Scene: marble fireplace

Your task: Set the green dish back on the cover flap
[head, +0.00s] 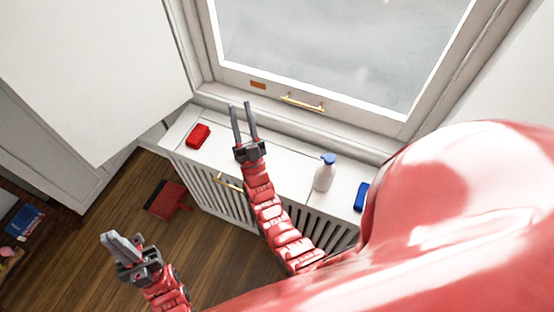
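No green dish shows in the head view. The white slatted radiator cover stands under the window. Its middle top panel (290,165), which looks like the flap, lies flat with a gold handle (228,182) at its front edge. My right gripper (243,105) is over the left part of this panel, its two fingers apart and nothing between them. My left gripper (110,238) is low on the left, out over the floor and away from the cover. Its fingers look closed together and empty.
A red block-like item (198,136) lies on the cover's left end. A white spray bottle (323,174) with a blue head and a blue item (361,197) are to the right. A red dustpan-like thing (165,200) lies on the wood floor. The window (340,50) is behind.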

